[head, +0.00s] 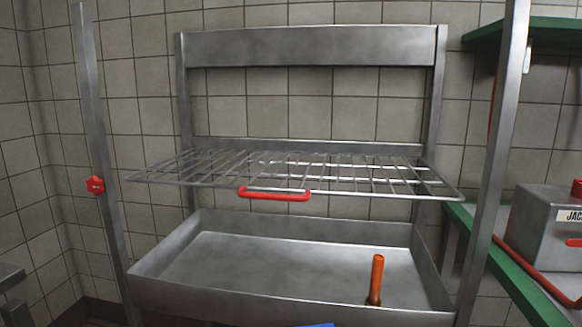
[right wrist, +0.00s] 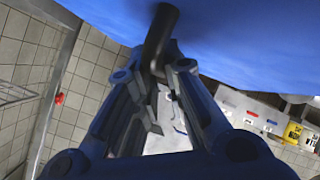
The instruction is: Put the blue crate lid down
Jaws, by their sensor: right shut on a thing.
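The blue crate lid (right wrist: 235,45) fills the top of the right wrist view as a broad blue surface. A dark curved handle (right wrist: 160,35) comes off it. My right gripper (right wrist: 163,72) is shut on this handle, with its fingers on either side of the handle's lower end. In the head view only a small blue sliver (head: 318,325) shows at the bottom edge; it may be part of the lid. The rest of the lid and the crate are out of view. My left gripper is not in view.
A steel frame holds a wire rack (head: 370,175) with a red handle (head: 275,194) above a shallow steel basin (head: 225,265). An orange rod (head: 376,280) stands in the basin. A green shelf (head: 525,290) with a steel box (head: 545,225) is at the right.

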